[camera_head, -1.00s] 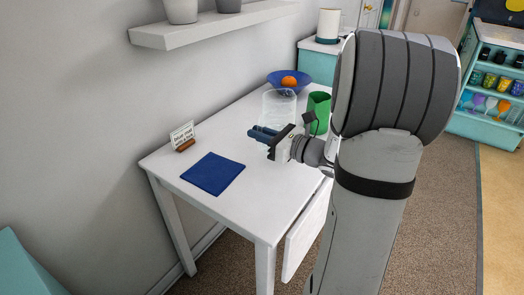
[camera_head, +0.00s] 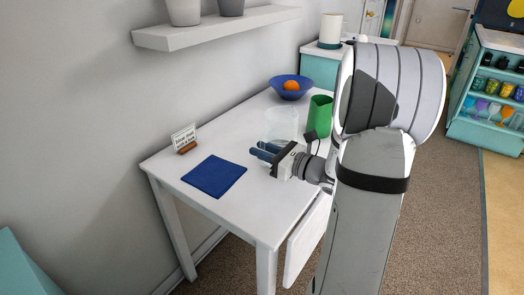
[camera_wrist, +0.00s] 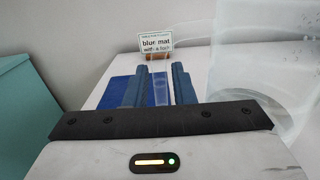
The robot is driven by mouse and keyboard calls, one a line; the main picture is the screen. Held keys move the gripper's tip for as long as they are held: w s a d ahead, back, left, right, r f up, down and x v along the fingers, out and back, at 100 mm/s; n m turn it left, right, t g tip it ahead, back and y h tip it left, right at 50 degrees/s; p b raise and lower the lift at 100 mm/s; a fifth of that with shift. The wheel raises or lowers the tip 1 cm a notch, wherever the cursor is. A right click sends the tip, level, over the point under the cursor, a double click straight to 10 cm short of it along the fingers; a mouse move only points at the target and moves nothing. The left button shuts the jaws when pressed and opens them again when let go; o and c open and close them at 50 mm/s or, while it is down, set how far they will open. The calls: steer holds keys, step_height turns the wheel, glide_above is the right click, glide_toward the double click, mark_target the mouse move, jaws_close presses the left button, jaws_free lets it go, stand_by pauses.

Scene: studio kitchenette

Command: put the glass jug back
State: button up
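The clear glass jug (camera_head: 284,122) appears to stand upright on the white table, left of the green container and in front of the blue bowl. It fills the right side of the wrist view (camera_wrist: 265,65), partly cut off by the frame. My gripper (camera_head: 262,152) is at its near side. In the wrist view, my blue fingers (camera_wrist: 158,88) are apart, with the clear handle (camera_wrist: 160,90) between them and small gaps showing on both sides. The blue mat (camera_head: 214,175) lies bare to the left. A small sign (camera_head: 184,138) stands behind it; the wrist view reads "blue mat" (camera_wrist: 156,42).
On the white table (camera_head: 240,210) stand a green container (camera_head: 319,117) and a blue bowl (camera_head: 300,95) with an orange (camera_head: 291,86). A wall shelf (camera_head: 215,27) with pots hangs above. The table's front left is clear.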

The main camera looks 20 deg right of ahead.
steer(key=shift+o, duration=0.9)
